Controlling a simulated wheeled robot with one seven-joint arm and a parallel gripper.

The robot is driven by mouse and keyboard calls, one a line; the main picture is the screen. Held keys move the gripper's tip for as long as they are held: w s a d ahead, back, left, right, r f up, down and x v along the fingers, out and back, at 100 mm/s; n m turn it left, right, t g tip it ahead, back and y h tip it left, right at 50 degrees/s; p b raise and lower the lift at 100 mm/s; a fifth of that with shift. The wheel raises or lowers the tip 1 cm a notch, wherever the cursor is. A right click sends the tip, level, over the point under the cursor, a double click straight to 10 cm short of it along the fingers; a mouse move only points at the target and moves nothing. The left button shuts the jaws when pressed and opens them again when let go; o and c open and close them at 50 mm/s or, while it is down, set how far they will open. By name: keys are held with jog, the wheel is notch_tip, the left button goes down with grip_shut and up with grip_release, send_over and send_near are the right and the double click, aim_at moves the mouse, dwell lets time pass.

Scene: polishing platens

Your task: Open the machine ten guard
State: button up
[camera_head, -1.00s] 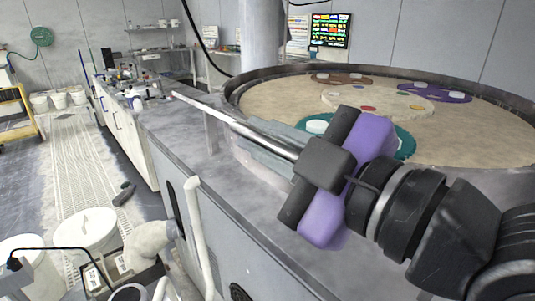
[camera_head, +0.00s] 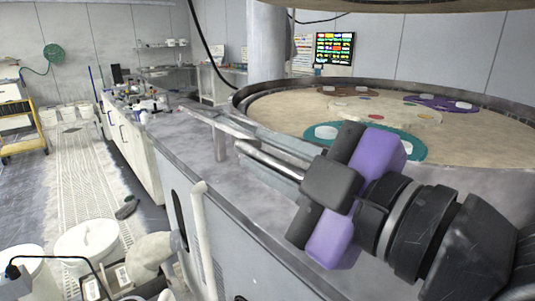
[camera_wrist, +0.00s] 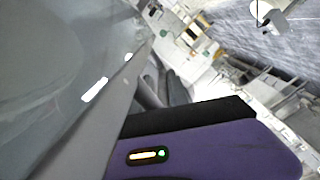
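My gripper (camera_head: 328,187), purple and black, is at the front edge of the machine in the head view. A shiny metal rod (camera_head: 272,165) runs from the left up to its black front part. Whether the rod lies between the fingers is hidden. A flat grey bar (camera_head: 205,117) on a short post continues to the left, slightly offset from the rod. The guard itself is hard to make out; grey rails (camera_head: 285,146) lie behind the rod along the machine edge. In the wrist view one purple finger (camera_wrist: 215,148) with a black pad shows beside a blurred grey surface.
The round platen (camera_head: 270,108) bears teal, brown and purple carriers. A large disc (camera_head: 410,4) hangs above it. A cluttered bench (camera_head: 145,150) stands on the left. White buckets (camera_head: 88,243) stand on the floor at lower left. The aisle (camera_head: 80,165) is open.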

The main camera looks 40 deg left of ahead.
jog(key=shift+o, duration=0.9)
jog(key=d, duration=0.8)
jog(key=shift+s, duration=0.25)
jog(key=shift+d, duration=0.1)
jog(key=d+b, duration=0.2)
jog(key=d, duration=0.6)
jog(key=shift+s+d, duration=0.3)
jog(key=shift+s, duration=0.1)
jog(key=shift+f, duration=0.1)
